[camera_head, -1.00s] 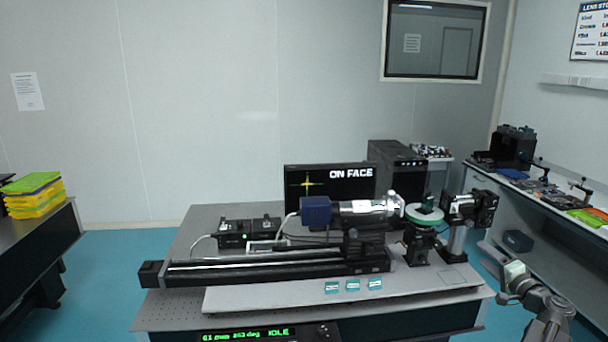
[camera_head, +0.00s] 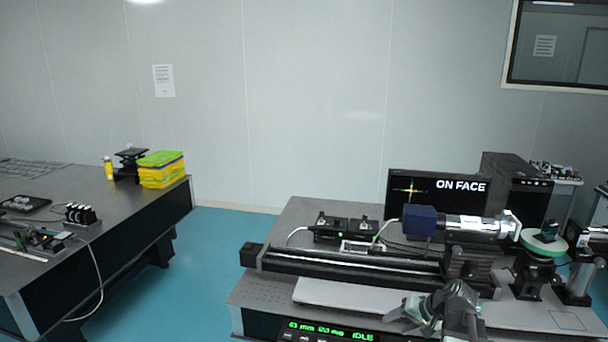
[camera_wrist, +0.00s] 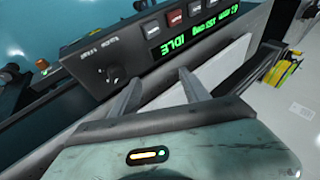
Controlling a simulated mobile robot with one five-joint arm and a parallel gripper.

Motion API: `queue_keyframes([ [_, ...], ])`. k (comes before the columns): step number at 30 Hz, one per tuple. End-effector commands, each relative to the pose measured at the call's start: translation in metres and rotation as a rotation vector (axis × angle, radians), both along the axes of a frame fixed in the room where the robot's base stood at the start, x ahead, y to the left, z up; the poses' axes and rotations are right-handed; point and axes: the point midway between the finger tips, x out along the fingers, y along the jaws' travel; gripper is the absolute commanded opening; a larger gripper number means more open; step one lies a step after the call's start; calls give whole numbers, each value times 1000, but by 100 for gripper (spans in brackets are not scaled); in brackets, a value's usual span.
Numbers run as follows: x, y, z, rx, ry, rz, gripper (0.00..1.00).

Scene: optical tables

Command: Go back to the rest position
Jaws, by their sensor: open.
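My gripper (camera_head: 428,308) is low at the front of the optical table (camera_head: 300,215), in front of the rail stage. In the wrist view my gripper (camera_wrist: 155,92) shows two fingers apart with nothing between them. Beyond the fingers is the controller panel (camera_wrist: 165,35) with green text reading IDLE. In the head view the same panel (camera_head: 330,330) is at the table's front edge, left of my gripper. I cannot tell how close the fingers are to the panel.
A long black rail stage (camera_head: 350,265) and a blue-ended camera tube (camera_head: 420,220) stand on the table, with a monitor (camera_head: 412,190) reading ON FACE behind. A second table (camera_head: 100,200) at left bears yellow and green boxes (camera_head: 160,168). Teal floor (camera_head: 215,240) lies clear between the tables.

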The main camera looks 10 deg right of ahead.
Motion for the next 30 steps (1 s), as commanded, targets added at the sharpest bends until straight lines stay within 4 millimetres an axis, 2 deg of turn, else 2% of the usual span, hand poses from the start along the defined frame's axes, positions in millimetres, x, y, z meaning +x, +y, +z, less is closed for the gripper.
queue_keyframes([
  [1, -5, 41, -11, -56, 61, 79, 54],
  [3, -14, 79, -23, -139, 138, 163, 54],
  [6, -28, 119, -34, -248, 219, 256, 54],
  [9, -41, 149, -41, -350, 277, 327, 54],
  [14, -60, 186, -44, -505, 343, 416, 54],
  [15, -64, 181, -68, -495, 355, 408, 54],
  [20, -76, 184, -98, -484, 389, 417, 54],
  [23, -81, 184, -107, -480, 402, 420, 54],
  [30, -82, 184, -105, -477, 408, 422, 54],
])
